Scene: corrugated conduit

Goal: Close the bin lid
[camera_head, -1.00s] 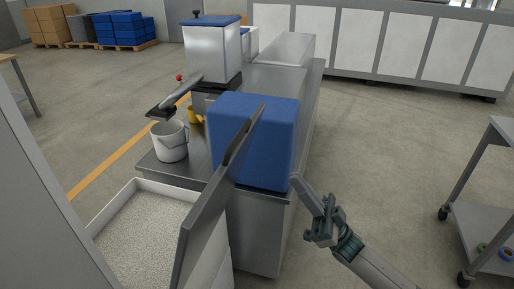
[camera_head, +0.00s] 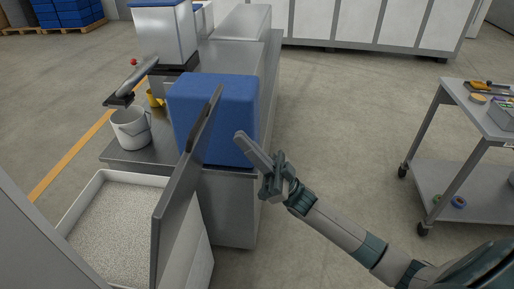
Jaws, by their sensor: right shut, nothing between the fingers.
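The bin (camera_head: 88,192) is a white open box at the lower left, filled with pale granules. Its grey lid (camera_head: 181,196) stands upright along the bin's right side, so the bin is open. My right gripper (camera_head: 243,140) is shut and empty. It is to the right of the lid's upper part, in front of the blue block, and appears apart from the lid. My left gripper is not in view.
A blue block (camera_head: 222,110) sits on the steel counter (camera_head: 232,190) behind the lid. A trolley (camera_head: 462,172) is at the right; floor between is clear.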

